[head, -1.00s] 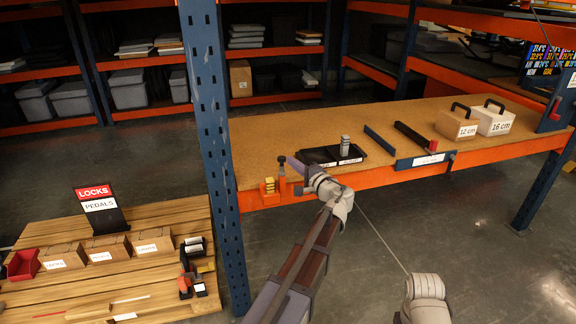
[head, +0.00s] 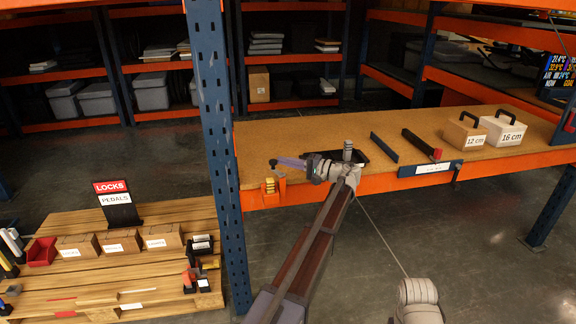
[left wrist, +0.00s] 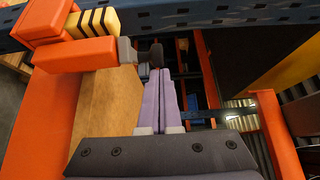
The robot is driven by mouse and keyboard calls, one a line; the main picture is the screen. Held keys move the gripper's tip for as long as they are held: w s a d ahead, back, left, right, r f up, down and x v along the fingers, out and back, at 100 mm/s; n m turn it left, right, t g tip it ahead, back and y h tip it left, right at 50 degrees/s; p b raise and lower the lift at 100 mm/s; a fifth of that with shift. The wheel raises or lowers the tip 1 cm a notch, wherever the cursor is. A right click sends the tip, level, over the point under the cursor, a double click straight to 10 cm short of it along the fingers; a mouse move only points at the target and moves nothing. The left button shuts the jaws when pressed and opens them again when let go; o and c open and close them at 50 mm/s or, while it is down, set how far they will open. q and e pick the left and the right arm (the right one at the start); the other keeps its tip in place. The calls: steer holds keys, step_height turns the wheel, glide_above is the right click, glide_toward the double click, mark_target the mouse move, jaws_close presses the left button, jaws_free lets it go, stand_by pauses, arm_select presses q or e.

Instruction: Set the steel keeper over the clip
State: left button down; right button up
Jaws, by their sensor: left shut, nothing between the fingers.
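An orange clip fixture with yellow-and-black bands (head: 270,187) sits at the front edge of the shelf in the head view. In the left wrist view its orange arm (left wrist: 75,55) ends in a small grey metal piece (left wrist: 126,50), which may be the steel keeper; I cannot be sure. A dark knob (left wrist: 156,54) stands beside that piece. My left gripper (head: 279,161) is shut and empty, its purple fingers pointing left at the knob. In the left wrist view the fingertips (left wrist: 164,76) are very near the knob; contact is unclear.
A black tray (head: 361,157) with a grey cylindrical stack (head: 347,150) lies behind my left wrist. A blue post (head: 212,130) rises left of the fixture. Boxes marked 12 cm (head: 467,133) and 16 cm (head: 503,130) stand at right. A pallet (head: 130,235) is lower left.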

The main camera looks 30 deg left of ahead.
arm_select(q)
steer(key=shift+s+a, duration=0.25)
steer(key=shift+a, duration=0.35)
arm_select(e)
steer(key=shift+d, duration=0.15)
stand_by(0.9)
